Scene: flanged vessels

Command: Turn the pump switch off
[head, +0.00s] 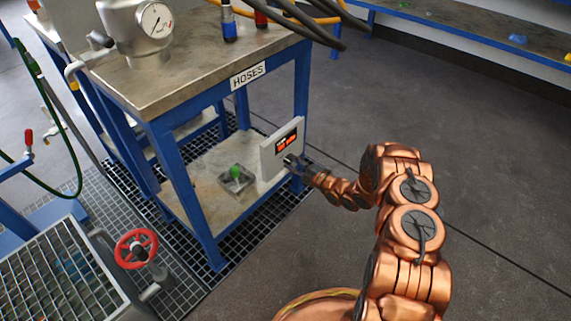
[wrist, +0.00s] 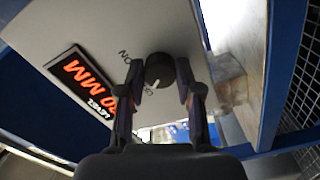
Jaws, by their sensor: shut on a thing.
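The pump switch (wrist: 160,68) is a dark round knob on a pale grey panel (wrist: 110,25), with a small light pointer mark. An "ON" label shows upside down to the knob's upper left in the wrist view; another label below it is mostly hidden. My gripper (wrist: 160,80) has one finger on each side of the knob and is shut on it. In the head view my gripper (head: 291,160) is at the face of the panel box (head: 270,158), on the lower shelf of the blue-framed table; the knob is hidden there.
A lit red display (wrist: 85,82) sits beside the knob. A table leg (head: 301,90) stands close to my gripper. A green-knobbed fitting (head: 236,175) lies on the shelf. A red handwheel (head: 136,249) is at front left. The floor (head: 480,170) to the right is clear.

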